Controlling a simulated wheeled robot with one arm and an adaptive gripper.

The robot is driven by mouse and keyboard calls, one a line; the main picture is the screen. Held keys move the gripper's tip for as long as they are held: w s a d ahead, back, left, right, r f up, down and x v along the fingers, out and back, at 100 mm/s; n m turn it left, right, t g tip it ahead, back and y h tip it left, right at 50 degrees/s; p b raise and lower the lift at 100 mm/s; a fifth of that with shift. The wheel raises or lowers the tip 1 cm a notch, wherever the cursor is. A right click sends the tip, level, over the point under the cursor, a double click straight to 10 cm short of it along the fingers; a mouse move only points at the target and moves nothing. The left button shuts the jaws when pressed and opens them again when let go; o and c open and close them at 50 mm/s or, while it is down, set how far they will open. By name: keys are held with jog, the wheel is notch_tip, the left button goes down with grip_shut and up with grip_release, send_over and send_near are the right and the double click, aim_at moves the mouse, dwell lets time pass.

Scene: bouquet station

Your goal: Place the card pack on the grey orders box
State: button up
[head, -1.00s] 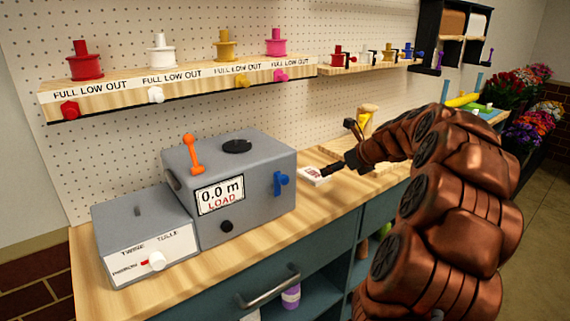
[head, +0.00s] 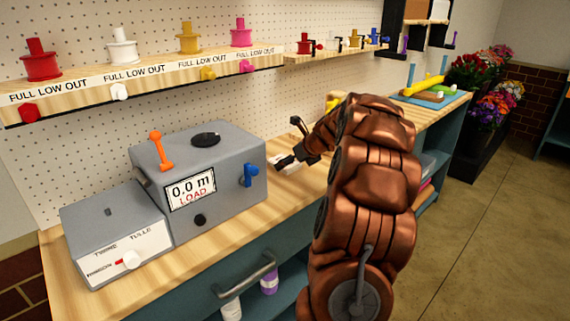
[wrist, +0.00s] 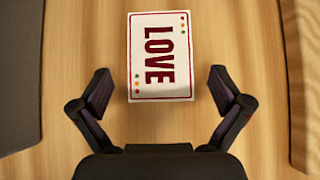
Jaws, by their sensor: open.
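The card pack, white with a dark red border and the word LOVE, lies flat on the wooden counter. It shows at the top middle of the wrist view (wrist: 160,55) and, partly covered by my gripper, in the head view (head: 291,169). My gripper (wrist: 160,86) is open, with its fingertips apart on either side of the pack's near end and nothing held. In the head view my gripper (head: 285,161) is over the pack. Two grey boxes stand left of it: a smaller one with a twine/tulle selector (head: 110,230) and a taller one reading 0.0 m LOAD (head: 225,155). No orders label is readable.
The taller box has an orange lever (head: 160,150) and a blue knob (head: 250,175) facing my gripper's side. A pegboard shelf with coloured spools (head: 150,72) runs above. The counter's front strip (head: 200,245) is clear.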

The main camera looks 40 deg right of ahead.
aim_at(291, 166)
jog(key=shift+w+f, duration=0.2)
jog(key=shift+f, duration=0.05)
jog(key=c, duration=1.3)
jog(key=shift+c, duration=0.2)
jog(key=shift+r, duration=0.15)
jog(key=shift+r, duration=1.8)
jog(key=shift+s+a+f, duration=0.1)
jog(key=shift+s+a, duration=0.25)
jog(key=shift+s, duration=0.15)
jog(key=s+a, duration=0.3)
jog(key=s, duration=0.1)
jog(key=s+a+r, duration=0.1)
jog(key=s+a, duration=0.2)
jog(key=s, duration=0.1)
jog(key=s+a+b, duration=0.1)
jog(key=s+a, duration=0.2)
jog(key=shift+s+r, duration=0.2)
jog(key=shift+s, duration=0.2)
